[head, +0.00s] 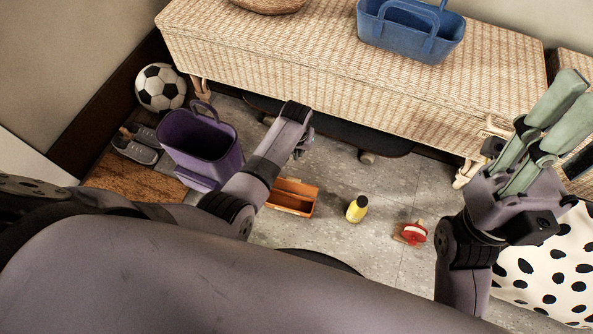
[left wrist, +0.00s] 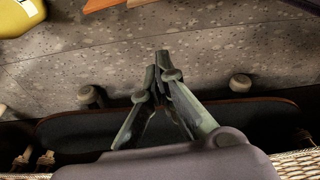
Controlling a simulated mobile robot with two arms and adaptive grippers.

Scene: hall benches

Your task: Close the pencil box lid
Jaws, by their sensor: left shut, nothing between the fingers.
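The orange pencil box (head: 291,208) lies on the grey floor below my left gripper in the head view. Its long front wall and darker inside show, so it looks open; how the lid stands is hard to tell, and my left arm is close to its left end. My left gripper (head: 308,132) is shut and empty, beyond the box towards the bench. In the left wrist view its fingers (left wrist: 161,62) meet at the tips, and only an edge of the orange box (left wrist: 104,4) shows at the top. My right gripper (head: 577,92) is raised at the right, its green fingers apart and empty.
A yellow bottle (head: 357,209) and a red-and-wood object (head: 413,234) are on the floor right of the box. A purple bin (head: 200,145), shoes (head: 137,145) and a football (head: 160,87) are left. A wicker bench (head: 330,50) with a dark board (head: 335,126) beneath bounds the far side.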

